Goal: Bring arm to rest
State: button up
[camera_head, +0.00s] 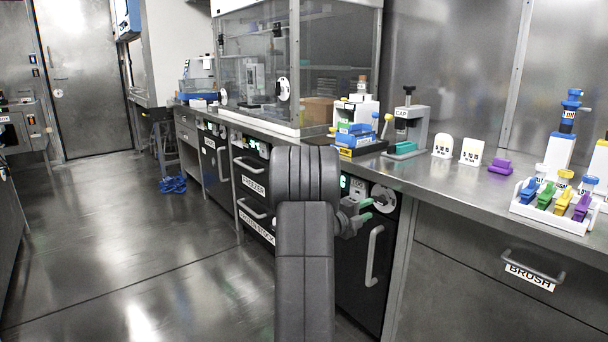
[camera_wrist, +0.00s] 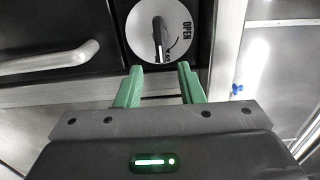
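My arm (camera_head: 305,250) rises in front of the bench in the head view, bent at the top. My gripper (camera_head: 362,209) points right, in front of a dark under-bench unit and close to its round dial (camera_head: 384,198). The wrist view shows my gripper (camera_wrist: 160,85) with its two green fingers apart and nothing between them. Beyond the fingertips is the white dial (camera_wrist: 141,32) with a dark knob and the word OPEN. I cannot tell from the views whether the fingers touch it.
A vertical handle (camera_head: 373,255) is on the unit's door. The bench (camera_head: 440,178) carries a capping device (camera_head: 408,125), a purple block (camera_head: 500,167) and a white rack (camera_head: 552,217) of coloured pieces. A BRUSH drawer (camera_head: 530,275) is at right. The floor at left (camera_head: 130,250) is open.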

aim_at(380, 203)
jog(key=b+x, duration=0.1)
jog(key=x, duration=0.5)
jog(key=shift+w+d+r, duration=0.1)
jog(key=shift+w+d, duration=0.1)
jog(key=shift+d, duration=0.15)
jog(key=shift+a+r+n+p, duration=0.2)
jog(key=shift+r+n+p, duration=0.15)
jog(key=shift+n+p, duration=1.5)
jog(key=shift+n, duration=0.85)
